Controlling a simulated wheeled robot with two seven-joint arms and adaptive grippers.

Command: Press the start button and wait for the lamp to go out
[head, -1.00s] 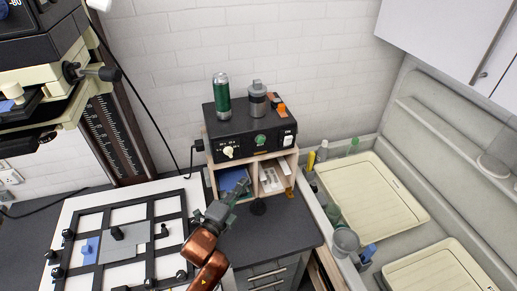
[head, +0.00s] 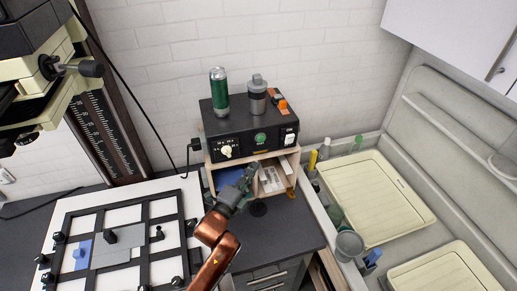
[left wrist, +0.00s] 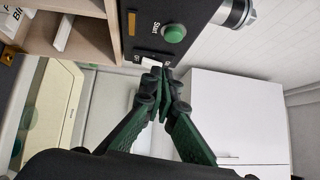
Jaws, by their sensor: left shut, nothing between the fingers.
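The green round start button (head: 260,138) is on the front of a black timer box (head: 222,132). In the left wrist view the button (left wrist: 174,34), labelled "Start", is just beyond the fingertips. My left gripper (head: 251,170) is shut and empty, in front of the shelf under the box and below the button, apart from it. In the left wrist view its fingertips (left wrist: 163,72) meet near the white switch. The enlarger (head: 40,80) is at the left; its lamp is not clearly visible. My right gripper is not in view.
A green can (head: 219,92) and a grey canister (head: 257,94) stand on the box. A pale dial (head: 227,151) and white switch (head: 289,138) flank the button. A black-framed easel (head: 110,238) lies at the left, cream trays (head: 365,198) at the right.

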